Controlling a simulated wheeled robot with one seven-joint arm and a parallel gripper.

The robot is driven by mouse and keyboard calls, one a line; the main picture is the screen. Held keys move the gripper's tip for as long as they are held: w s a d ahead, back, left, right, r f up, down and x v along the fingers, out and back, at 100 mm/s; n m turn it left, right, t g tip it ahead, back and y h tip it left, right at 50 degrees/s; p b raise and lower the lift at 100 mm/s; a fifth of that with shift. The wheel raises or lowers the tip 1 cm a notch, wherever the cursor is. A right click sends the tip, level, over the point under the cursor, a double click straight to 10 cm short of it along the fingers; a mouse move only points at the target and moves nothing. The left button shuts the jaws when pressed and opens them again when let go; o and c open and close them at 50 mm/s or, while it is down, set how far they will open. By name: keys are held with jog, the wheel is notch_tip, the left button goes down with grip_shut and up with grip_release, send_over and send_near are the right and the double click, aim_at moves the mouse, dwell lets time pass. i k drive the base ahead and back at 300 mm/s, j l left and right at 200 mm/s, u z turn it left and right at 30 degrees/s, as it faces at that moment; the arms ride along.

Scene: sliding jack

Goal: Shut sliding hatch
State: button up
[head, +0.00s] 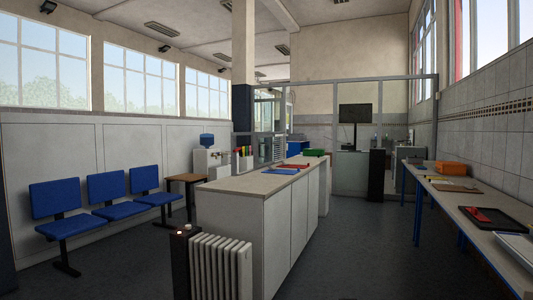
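No sliding hatch can be clearly made out in the head view. A grey-framed glazed partition (385,78) crosses the room behind the long counter, and whether any of its panes is a hatch, open or shut, I cannot tell. The lower part of the partition is partly hidden by the counter (262,188). My gripper is not in view.
A white radiator (220,268) and a dark post (184,262) stand at the counter's near end. Blue chairs (122,209) line the left wall. A long table (455,205) with trays runs along the right wall. Floor (365,245) between counter and table is clear.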

aim_at(258, 137)
jog(key=z, duration=0.75)
jog(key=i+z, duration=0.1)
jog(key=i, duration=3.25)
jog(key=i+u, duration=0.2)
jog(key=i, duration=0.2)
jog(key=i+l+u, duration=0.2)
jog(key=i, duration=0.2)
jog(key=i+u, duration=0.2)
jog(key=i, duration=0.2)
jog(key=l, duration=0.05)
